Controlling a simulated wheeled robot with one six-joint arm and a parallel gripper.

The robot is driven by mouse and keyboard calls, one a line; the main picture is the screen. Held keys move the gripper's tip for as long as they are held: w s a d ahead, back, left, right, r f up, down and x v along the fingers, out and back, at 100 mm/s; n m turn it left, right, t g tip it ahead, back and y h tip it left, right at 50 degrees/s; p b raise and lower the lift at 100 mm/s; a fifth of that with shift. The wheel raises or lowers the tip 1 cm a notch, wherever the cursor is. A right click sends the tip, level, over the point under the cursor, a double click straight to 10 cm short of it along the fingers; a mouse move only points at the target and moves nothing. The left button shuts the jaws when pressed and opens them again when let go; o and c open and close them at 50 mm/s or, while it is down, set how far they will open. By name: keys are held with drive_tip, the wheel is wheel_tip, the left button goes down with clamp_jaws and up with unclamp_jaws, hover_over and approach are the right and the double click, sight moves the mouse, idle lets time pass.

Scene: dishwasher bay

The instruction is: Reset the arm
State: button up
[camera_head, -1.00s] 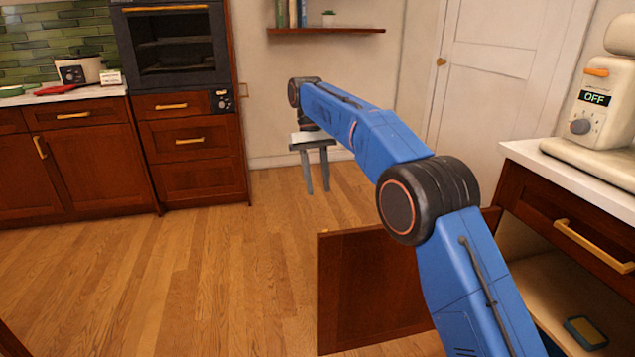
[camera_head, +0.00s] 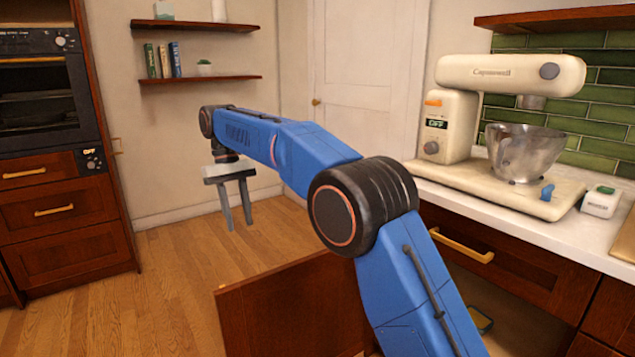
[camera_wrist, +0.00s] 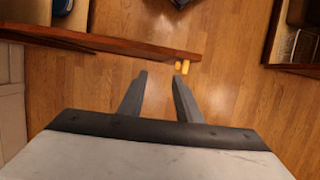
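My gripper (camera_head: 236,204) hangs at the end of my blue arm with its two grey fingers pointing down. In the head view it is in front of the back wall, above the wooden floor. In the wrist view my gripper (camera_wrist: 160,82) shows its fingers apart with bare floor between them, so it is open and empty. It touches nothing that I can see.
An open wooden cabinet door (camera_head: 285,305) stands below my arm; it also shows in the wrist view (camera_wrist: 120,46). A cream stand mixer (camera_head: 500,120) is on the right counter (camera_head: 570,235). An oven (camera_head: 45,90) is at left. The floor (camera_head: 190,270) at left is clear.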

drive_tip(key=s+d+r+m+t+y, duration=0.1)
drive_tip(key=s+d+r, duration=0.15)
drive_tip(key=d, duration=0.75)
drive_tip(key=s+d+r+m+t+y, duration=0.1)
drive_tip(key=d+r, duration=0.3)
drive_tip(key=d, duration=0.5)
drive_tip(key=s+d+m+t, duration=0.1)
drive_tip(key=s+d, duration=0.3)
drive_tip(key=d, duration=0.3)
drive_tip(key=s+d+m, duration=0.1)
drive_tip(key=s+d, duration=0.3)
drive_tip(key=d, duration=0.3)
drive_tip(key=s+d+f+m+t, duration=0.1)
drive_tip(key=s+d+f, duration=0.4)
drive_tip(key=s, duration=0.3)
drive_tip(key=s+d+f+m+t, duration=0.1)
drive_tip(key=s+d+f+t, duration=0.1)
drive_tip(key=s+d+f, duration=0.4)
drive_tip(key=s+d+f+m+t, duration=0.1)
drive_tip(key=s+d+f, duration=0.4)
drive_tip(key=s, duration=0.5)
drive_tip(key=shift+s+d+f+t, duration=0.3)
drive_tip(key=shift+d+f, duration=0.1)
drive_tip(key=shift+d, duration=0.6)
